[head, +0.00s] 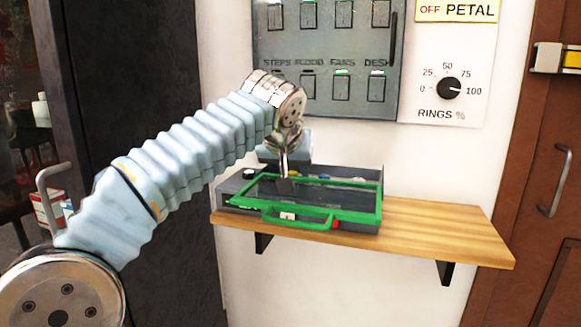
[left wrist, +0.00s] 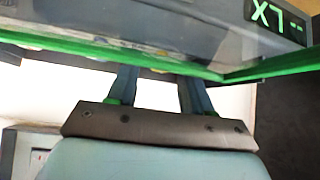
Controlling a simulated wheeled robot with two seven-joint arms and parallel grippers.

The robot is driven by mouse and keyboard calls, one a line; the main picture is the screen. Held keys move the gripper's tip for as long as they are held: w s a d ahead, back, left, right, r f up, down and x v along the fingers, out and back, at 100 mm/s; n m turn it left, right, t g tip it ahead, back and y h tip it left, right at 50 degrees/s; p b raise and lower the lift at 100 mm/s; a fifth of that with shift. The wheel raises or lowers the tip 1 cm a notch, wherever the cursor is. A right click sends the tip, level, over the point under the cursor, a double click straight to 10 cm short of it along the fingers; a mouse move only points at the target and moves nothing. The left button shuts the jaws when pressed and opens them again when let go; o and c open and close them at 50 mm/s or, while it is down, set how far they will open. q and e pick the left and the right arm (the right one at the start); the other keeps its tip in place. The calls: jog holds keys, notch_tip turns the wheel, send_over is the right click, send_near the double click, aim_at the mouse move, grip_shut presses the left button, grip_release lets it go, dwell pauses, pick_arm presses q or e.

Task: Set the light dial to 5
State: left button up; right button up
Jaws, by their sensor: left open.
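A dark grey control box (head: 357,171) with a clear, green-framed lid (head: 378,200) sits on the wooden shelf. The lid has a green handle at its front; I cannot tell whether it is fully closed. A dark round knob (head: 250,173) shows at the box's back left. My left gripper (head: 285,168) is over the box's back left part, pointing down. In the left wrist view its two fingers (left wrist: 160,82) are apart with nothing seen between them, their tips partly hidden by the green frame (left wrist: 100,48). A green display (left wrist: 277,18) reads "X7 --". No dial marked "light" can be read.
A wall panel (head: 328,104) with labelled switches hangs above the box. A black dial (head: 448,88) marked "RINGS %" is right of it. The wooden shelf (head: 450,232) is bare on its right. Brown doors (head: 535,210) stand at far right.

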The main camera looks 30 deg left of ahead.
pick_arm(q)
grip_shut()
jog(key=shift+d+n+y, duration=0.1)
jog(key=shift+n+y, duration=0.2)
jog(key=shift+n, duration=0.1)
jog(key=n+g+y, duration=0.1)
jog(key=n, duration=0.1)
jog(key=n+g+y, duration=0.2)
jog(key=n, duration=0.1)
jog(key=shift+w+d+n, duration=0.3)
jog(key=shift+w+d, duration=0.05)
jog(key=shift+d, duration=0.05)
jog(key=n+g+y, duration=0.1)
jog(key=n+g, duration=0.1)
jog(key=n+g+y, duration=0.1)
jog(key=n, duration=0.2)
jog(key=shift+w+d+g, duration=0.1)
jog(key=shift+w+g, duration=0.3)
jog(key=shift+n, duration=0.4)
grip_release()
